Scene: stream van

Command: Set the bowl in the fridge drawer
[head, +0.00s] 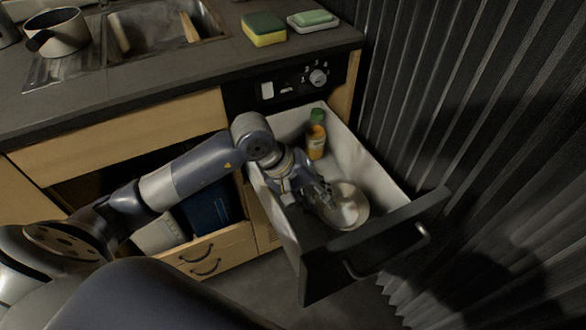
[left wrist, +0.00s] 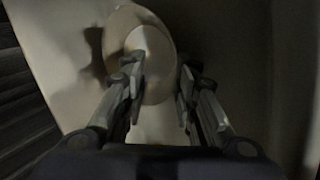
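The fridge drawer (head: 384,186) is pulled open under the counter, with pale inner walls and a dark front. The cream bowl (head: 346,207) is inside it, near the drawer front, and looks tilted in the head view. My left gripper (head: 327,196) reaches down into the drawer at the bowl's left side. In the left wrist view the fingers of my left gripper (left wrist: 160,85) are apart, and the bowl (left wrist: 152,42) shows just beyond and between them. The left finger overlaps part of the bowl; whether it touches is unclear. My right gripper is not in view.
A bottle with a green cap (head: 316,138) stands at the drawer's back. The counter (head: 190,75) above holds a sink, a pot (head: 62,32), a sponge (head: 264,29) and a soap dish (head: 314,22). A dark pleated curtain (head: 470,110) hangs close on the right.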

